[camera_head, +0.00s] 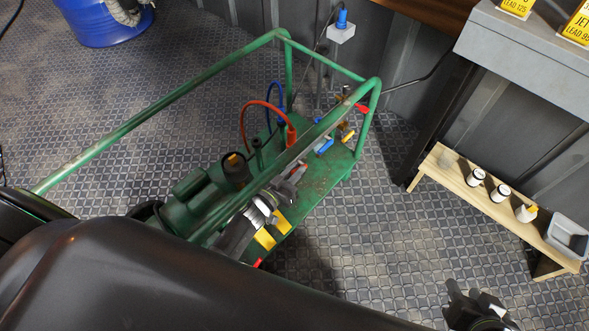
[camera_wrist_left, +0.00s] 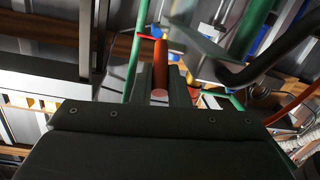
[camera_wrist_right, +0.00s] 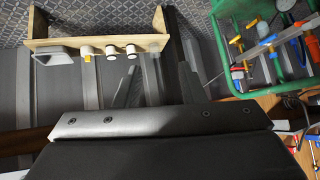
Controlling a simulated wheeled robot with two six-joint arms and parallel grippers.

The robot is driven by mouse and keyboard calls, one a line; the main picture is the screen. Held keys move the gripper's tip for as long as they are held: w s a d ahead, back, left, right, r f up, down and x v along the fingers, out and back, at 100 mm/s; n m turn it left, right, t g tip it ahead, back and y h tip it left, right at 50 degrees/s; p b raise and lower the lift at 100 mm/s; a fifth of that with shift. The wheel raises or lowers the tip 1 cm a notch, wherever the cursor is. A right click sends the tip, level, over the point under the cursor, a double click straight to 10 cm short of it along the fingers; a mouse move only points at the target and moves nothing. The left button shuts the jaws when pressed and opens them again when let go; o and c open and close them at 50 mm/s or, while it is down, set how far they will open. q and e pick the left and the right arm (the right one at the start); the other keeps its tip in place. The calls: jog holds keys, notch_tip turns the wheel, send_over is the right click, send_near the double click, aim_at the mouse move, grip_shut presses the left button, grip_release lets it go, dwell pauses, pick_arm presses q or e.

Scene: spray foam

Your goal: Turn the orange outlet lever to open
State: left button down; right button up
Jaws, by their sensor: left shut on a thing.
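The orange lever (camera_wrist_left: 160,68) stands between the two dark fingers of my left gripper (camera_wrist_left: 161,85) in the left wrist view, and the fingers are shut on it. In the head view my left gripper (camera_head: 297,173) reaches down over the green machine's pump end, under the top rail. The lever is mostly hidden there, so I cannot tell its angle. My right gripper (camera_head: 478,300) is low at the bottom right of the head view, away from the machine. Its fingers look apart and empty in the right wrist view (camera_wrist_right: 160,84).
The green frame (camera_head: 160,105) surrounds the machine. A red hose (camera_head: 262,104) and blue-handled valve (camera_head: 324,147) are close to my left gripper. A wooden shelf (camera_head: 460,188) with small bottles and a grey tray (camera_head: 570,238) stands right. Floor between them is clear.

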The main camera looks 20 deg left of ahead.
pick_arm(q)
jog(key=shift+w+r+p, duration=0.1)
jog(key=shift+p, duration=0.3)
pick_arm(e)
jog(key=s+a+f+g+y, duration=0.1)
jog(key=s+a+f+g, duration=0.1)
jog(key=s, duration=0.4)
jog(key=shift+s+f+g, duration=0.4)
jog(key=shift+f+g, duration=0.35)
jog(key=shift+g, duration=0.35)
pick_arm(q)
jog(key=c, duration=1.7)
grip_release()
